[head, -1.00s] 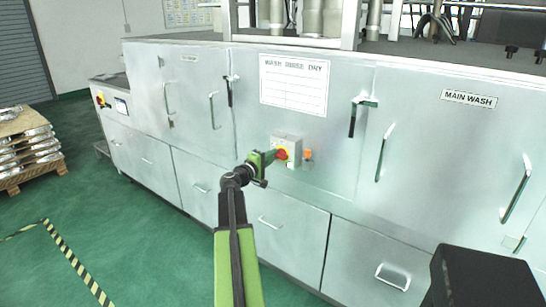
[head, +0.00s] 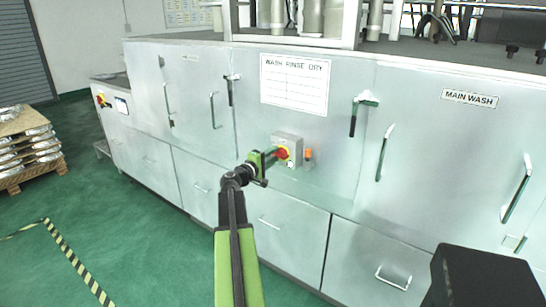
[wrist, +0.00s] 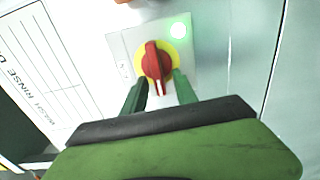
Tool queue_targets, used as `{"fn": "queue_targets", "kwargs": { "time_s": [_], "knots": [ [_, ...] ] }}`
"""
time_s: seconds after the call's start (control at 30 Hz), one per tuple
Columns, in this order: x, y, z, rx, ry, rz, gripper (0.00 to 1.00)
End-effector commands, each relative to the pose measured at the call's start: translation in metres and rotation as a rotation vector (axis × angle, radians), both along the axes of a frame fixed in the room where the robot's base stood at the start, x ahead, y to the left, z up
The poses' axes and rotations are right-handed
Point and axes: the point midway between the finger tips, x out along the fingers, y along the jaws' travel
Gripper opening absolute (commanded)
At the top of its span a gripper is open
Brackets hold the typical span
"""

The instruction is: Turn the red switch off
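The red switch (wrist: 153,60) is a rotary knob on a yellow disc, mounted on a grey box on the front of the metal machine. In the wrist view its handle runs roughly up and down the picture, and a green light (wrist: 179,29) glows beside it. In the head view the switch (head: 283,153) is partly behind my gripper (head: 272,157). My gripper's two green fingers (wrist: 160,84) are apart, one on each side of the handle's lower end. Gaps show beside the handle; whether the fingertips touch the disc is unclear.
An orange-topped part (head: 308,154) sits just right of the box. A white sign (head: 294,84) is above it. Door handles (head: 355,115) stick out on both sides. A drawer front (head: 285,232) lies below. A pallet of castings (head: 30,150) stands left on open green floor.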

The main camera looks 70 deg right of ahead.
Motion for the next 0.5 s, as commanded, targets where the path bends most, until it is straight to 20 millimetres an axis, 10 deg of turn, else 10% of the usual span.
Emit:
{"fn": "queue_targets", "kwargs": {
  "time_s": [0.23,0.5],
  "knots": [
    [0.003,0.014,0.0,-0.001,0.0,0.001,0.35],
    [0.02,0.084,0.0,-0.001,0.0,0.004,0.35]
  ]
}}
